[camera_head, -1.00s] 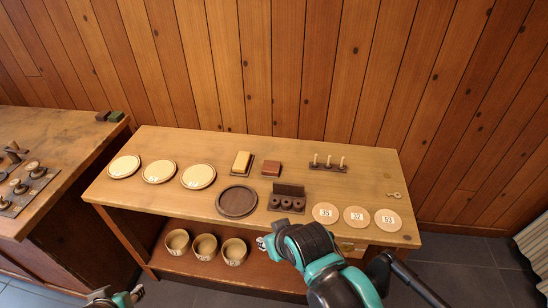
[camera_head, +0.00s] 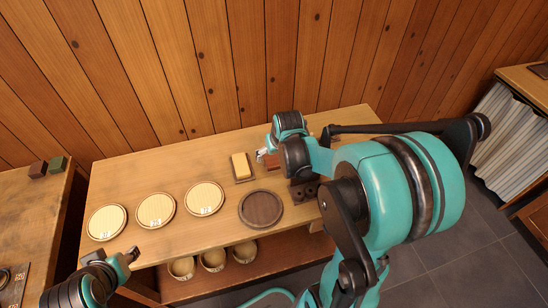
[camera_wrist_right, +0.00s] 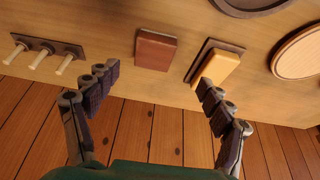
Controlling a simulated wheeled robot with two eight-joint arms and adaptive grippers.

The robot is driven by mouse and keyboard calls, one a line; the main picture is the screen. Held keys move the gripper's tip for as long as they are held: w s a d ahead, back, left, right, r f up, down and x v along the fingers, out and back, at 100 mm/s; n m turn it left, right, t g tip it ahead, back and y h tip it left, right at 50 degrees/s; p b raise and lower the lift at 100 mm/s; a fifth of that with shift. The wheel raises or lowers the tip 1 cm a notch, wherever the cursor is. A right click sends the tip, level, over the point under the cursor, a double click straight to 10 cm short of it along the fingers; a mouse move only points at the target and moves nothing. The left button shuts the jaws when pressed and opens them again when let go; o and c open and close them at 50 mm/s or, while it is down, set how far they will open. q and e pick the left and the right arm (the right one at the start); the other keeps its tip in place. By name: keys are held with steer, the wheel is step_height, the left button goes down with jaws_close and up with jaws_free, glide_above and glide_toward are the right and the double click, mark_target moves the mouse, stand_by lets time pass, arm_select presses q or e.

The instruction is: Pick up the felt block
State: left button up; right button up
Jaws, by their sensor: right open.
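A reddish-brown block (camera_wrist_right: 155,50), which I take as the felt block, lies flat on the wooden bench in the right wrist view. In the head view my right gripper (camera_head: 265,155) partly covers it. My right gripper (camera_wrist_right: 158,80) is open and empty, its fingers apart on either side of the block's line; the block appears beyond the fingertips, not between them. A yellow block (camera_wrist_right: 217,68) on a dark base (camera_wrist_right: 196,62) lies beside it, close to one finger; it also shows in the head view (camera_head: 241,166). My left gripper (camera_head: 132,254) is at lower left, its jaws unclear.
A rack with three pale pegs (camera_wrist_right: 45,46) stands on the block's other side. A dark round tray (camera_head: 261,209) and three cream discs (camera_head: 156,210) lie on the bench (camera_head: 130,180). Three bowls (camera_head: 213,258) sit on the lower shelf. A plank wall rises behind.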

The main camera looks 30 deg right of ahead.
mark_target(274, 160)
steer(key=f, duration=0.1)
steer(key=w+d+f, duration=0.1)
steer(key=f+b, duration=0.1)
steer(key=shift+w+d+f, duration=0.2)
steer(key=shift+w, duration=0.1)
steer(key=b+x, duration=0.3)
steer(key=x, duration=0.2)
steer(key=shift+w+f, duration=0.25)
steer(key=shift+r, duration=0.1)
steer(key=c, duration=1.3)
